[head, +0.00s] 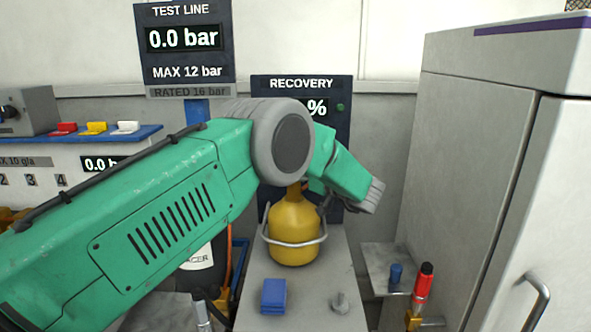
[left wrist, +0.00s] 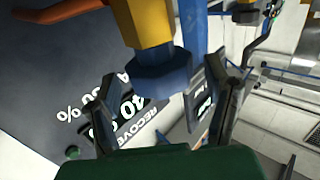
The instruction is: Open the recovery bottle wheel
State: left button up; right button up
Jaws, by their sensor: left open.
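The yellow recovery bottle (head: 293,232) stands upright on a grey bench beneath the RECOVERY panel (head: 300,84). My left arm crosses in front of the bottle's top and hides it and the wheel in the head view. In the left wrist view, a yellow body (left wrist: 146,22) with a blue faceted fitting (left wrist: 160,82) shows close up. My left gripper (left wrist: 163,78) is open, with one finger on each side of the blue fitting. I cannot tell whether the fingers touch it, or whether this fitting is the wheel. My right gripper is out of view.
A large grey cabinet (head: 480,150) stands at the right. The TEST LINE display (head: 185,38) reads 0.0 bar.

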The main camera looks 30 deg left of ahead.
pick_arm(q)
jog(key=v, duration=1.1)
jog(key=shift+d, duration=0.25)
jog(key=shift+w+f, duration=0.1)
jog(key=shift+f, duration=0.05)
jog(key=shift+a, duration=0.1)
